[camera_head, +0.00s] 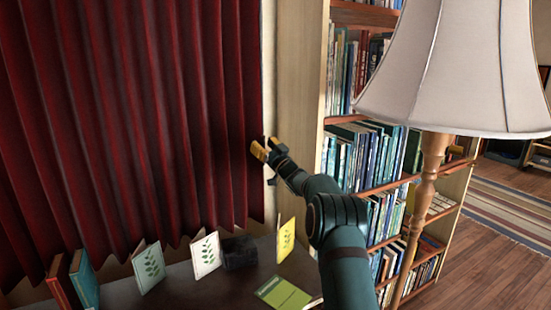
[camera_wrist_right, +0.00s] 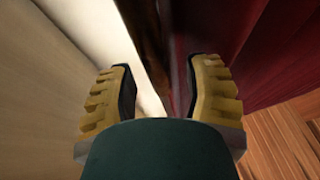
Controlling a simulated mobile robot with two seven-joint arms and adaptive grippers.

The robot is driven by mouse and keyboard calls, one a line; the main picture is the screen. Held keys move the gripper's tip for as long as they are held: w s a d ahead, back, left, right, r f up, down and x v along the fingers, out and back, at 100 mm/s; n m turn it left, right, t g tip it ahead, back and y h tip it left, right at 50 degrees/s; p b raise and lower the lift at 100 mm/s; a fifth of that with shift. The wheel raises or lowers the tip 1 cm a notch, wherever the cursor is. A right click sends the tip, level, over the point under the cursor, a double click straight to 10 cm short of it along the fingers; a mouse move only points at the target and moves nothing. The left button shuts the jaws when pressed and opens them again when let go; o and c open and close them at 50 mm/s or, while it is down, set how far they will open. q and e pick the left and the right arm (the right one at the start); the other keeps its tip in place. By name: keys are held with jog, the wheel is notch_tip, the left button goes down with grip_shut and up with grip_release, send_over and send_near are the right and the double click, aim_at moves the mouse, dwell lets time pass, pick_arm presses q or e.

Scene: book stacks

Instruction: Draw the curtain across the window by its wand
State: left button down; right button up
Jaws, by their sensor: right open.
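The dark red curtain (camera_head: 130,110) hangs in folds over the left half of the head view. Its right edge reaches close to the pale window frame (camera_head: 269,70). My right gripper (camera_head: 266,147), with yellow fingers, is at that edge. In the right wrist view its two fingers (camera_wrist_right: 166,92) are open and apart, with the red curtain (camera_wrist_right: 285,60) beyond the right finger and a pale upright surface (camera_wrist_right: 60,70) on the left. A thin bright strip (camera_wrist_right: 145,60) runs between them. I cannot make out the wand clearly in either view. My left gripper is not in view.
A dark table (camera_head: 200,285) below the curtain holds several upright books and a flat green book (camera_head: 283,293). A full bookcase (camera_head: 370,150) stands right of my arm. A floor lamp with a white shade (camera_head: 455,60) is in front of it. Wooden floor lies at the right.

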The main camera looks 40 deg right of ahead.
jog(key=v, duration=1.1)
dwell(0.4)
